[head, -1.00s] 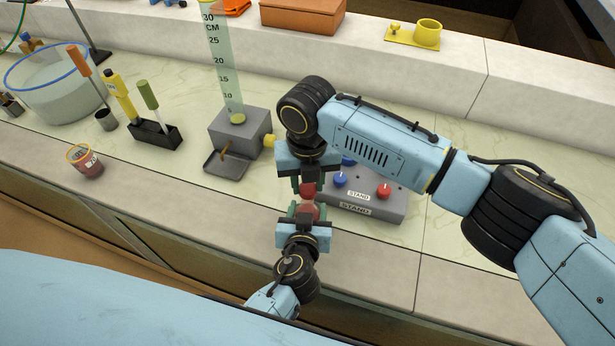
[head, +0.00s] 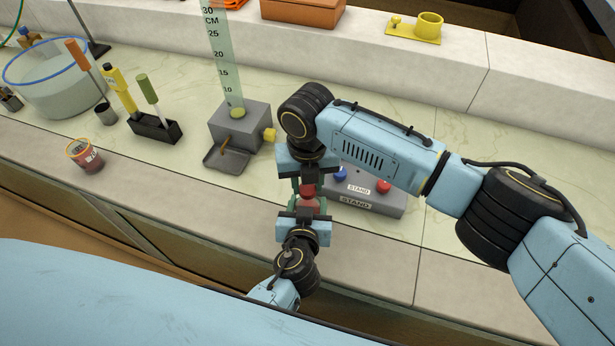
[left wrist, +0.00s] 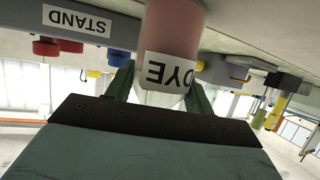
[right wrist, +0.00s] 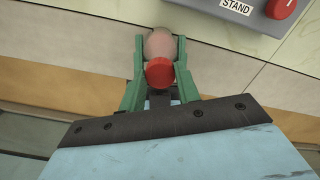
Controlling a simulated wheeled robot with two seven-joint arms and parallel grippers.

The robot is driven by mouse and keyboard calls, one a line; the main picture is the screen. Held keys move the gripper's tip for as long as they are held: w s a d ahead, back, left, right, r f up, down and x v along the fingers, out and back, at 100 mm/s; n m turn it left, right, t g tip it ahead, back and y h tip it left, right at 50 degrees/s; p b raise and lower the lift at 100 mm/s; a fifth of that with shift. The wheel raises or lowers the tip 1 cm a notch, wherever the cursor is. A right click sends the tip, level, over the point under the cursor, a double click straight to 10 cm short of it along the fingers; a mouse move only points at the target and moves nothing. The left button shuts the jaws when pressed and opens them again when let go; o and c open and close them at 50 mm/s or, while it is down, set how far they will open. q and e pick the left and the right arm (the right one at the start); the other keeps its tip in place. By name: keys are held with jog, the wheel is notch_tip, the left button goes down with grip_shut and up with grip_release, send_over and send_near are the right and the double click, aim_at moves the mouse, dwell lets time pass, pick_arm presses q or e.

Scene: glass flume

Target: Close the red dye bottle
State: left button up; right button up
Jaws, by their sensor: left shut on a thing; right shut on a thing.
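The red dye bottle (head: 309,205) is held in my left gripper (head: 306,213), low in the middle of the head view. In the left wrist view the bottle (left wrist: 172,40) is pink with a white DYE label, upside down in the picture, between the green fingers. My right gripper (head: 308,187) is shut on the red cap (head: 307,190), just beyond the bottle in the head view. In the right wrist view the cap (right wrist: 159,72) sits between the fingers, with a pinkish rounded shape (right wrist: 160,43) behind it. Whether cap and bottle touch is hidden.
A grey stand box (head: 365,197) with red and blue knobs is right of the grippers. A grey block with a tray (head: 228,160) and tall scale is left. A labelled cup of red liquid (head: 86,157) stands near the counter's front edge.

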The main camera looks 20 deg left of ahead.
jog(key=shift+f, duration=0.55)
dwell(0.4)
jog(key=m, duration=1.3)
jog(key=shift+d, duration=0.1)
jog(key=m, duration=0.6)
jog(key=shift+s+m, duration=0.1)
jog(key=shift+m, duration=0.2)
jog(key=m, duration=0.6)
jog(key=shift+m, duration=0.3)
jog(key=o, duration=0.9)
